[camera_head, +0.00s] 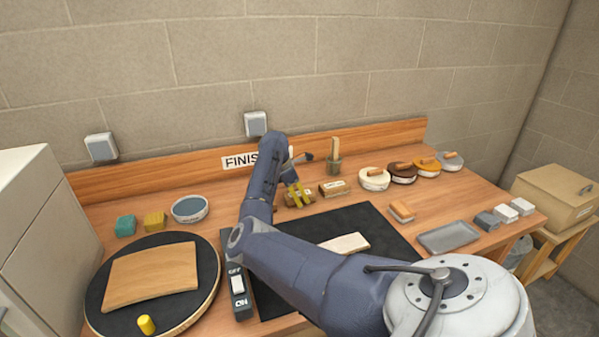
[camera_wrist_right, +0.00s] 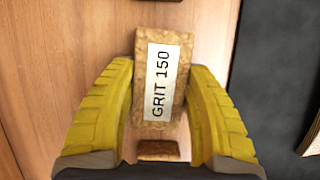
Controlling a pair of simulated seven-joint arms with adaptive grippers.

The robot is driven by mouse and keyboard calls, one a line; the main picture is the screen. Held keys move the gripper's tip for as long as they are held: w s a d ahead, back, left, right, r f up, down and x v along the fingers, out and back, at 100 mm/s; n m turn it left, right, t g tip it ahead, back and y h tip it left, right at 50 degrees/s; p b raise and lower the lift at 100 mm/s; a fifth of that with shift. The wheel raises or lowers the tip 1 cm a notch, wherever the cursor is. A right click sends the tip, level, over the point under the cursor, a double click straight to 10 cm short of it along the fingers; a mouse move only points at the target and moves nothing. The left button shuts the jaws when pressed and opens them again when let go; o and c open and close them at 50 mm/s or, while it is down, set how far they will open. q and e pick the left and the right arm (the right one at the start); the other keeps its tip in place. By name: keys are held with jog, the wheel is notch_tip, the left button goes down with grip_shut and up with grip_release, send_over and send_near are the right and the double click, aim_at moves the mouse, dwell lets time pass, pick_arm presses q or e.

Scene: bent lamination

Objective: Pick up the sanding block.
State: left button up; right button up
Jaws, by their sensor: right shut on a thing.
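The sanding block (camera_wrist_right: 160,75), a cork-brown block with a white "GRIT 150" label, lies between the two yellow fingers in the right wrist view. My right gripper (camera_wrist_right: 159,110) is shut on it, one finger on each side. In the head view my right gripper (camera_head: 298,194) is at the back of the bench, and the block (camera_head: 290,201) shows partly behind the fingers. I cannot tell whether the block is clear of the bench top. My left gripper is not in view.
A second labelled block (camera_head: 335,188) stands just right of the gripper, with a brush cup (camera_head: 334,165) behind. A black mat (camera_head: 380,222) lies in front. A turntable (camera_head: 205,287) holds a curved wooden panel (camera_head: 150,276).

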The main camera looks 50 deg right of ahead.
aim_at(299, 193)
notch_tip(299, 193, up, 20)
dwell(0.9)
